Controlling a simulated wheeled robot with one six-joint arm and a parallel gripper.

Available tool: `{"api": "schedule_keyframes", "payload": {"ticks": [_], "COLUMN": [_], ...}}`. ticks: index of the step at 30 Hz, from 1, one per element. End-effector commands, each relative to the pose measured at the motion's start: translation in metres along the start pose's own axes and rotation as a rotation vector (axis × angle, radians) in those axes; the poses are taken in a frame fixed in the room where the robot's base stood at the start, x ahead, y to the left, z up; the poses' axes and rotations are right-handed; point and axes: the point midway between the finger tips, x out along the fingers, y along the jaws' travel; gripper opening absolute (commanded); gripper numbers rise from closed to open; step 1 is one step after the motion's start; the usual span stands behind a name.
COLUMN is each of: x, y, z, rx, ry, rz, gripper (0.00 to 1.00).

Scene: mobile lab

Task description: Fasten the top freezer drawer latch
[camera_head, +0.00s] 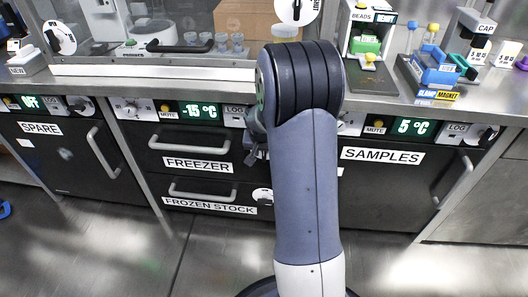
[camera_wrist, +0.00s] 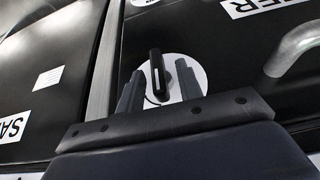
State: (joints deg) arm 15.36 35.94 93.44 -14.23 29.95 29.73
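The top freezer drawer (camera_head: 190,143) has a bar handle and a FREEZER label, and its front looks flush with the cabinet. Its latch shows in the wrist view as a black knob (camera_wrist: 157,73) on a white round plate (camera_wrist: 170,82). The knob points roughly up and down in that picture. My gripper (camera_wrist: 160,88) is open, with one finger on each side of the knob; a gap shows on both sides. I cannot tell how deep the fingers reach. In the head view my gripper (camera_head: 255,150) is partly behind my arm, and the top latch is hidden.
The FROZEN STOCK drawer (camera_head: 205,208) is below, with its own round latch plate (camera_head: 263,196). The SAMPLES door (camera_head: 385,185) is at the right, the SPARE door (camera_head: 65,155) at the left. The counter edge (camera_head: 160,73) runs above. The floor in front is clear.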

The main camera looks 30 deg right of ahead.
Motion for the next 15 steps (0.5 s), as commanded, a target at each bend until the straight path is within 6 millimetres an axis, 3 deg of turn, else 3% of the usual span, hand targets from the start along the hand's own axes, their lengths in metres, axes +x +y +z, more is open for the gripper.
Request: {"api": "schedule_keyframes", "payload": {"ticks": [2, 15], "x": [-0.0003, -0.0005], "y": [0.0000, 0.0000], "z": [0.0000, 0.0001], "rx": [0.000, 0.000], "ry": [0.000, 0.000], "rz": [0.000, 0.000], "gripper": [0.34, 0.00]}}
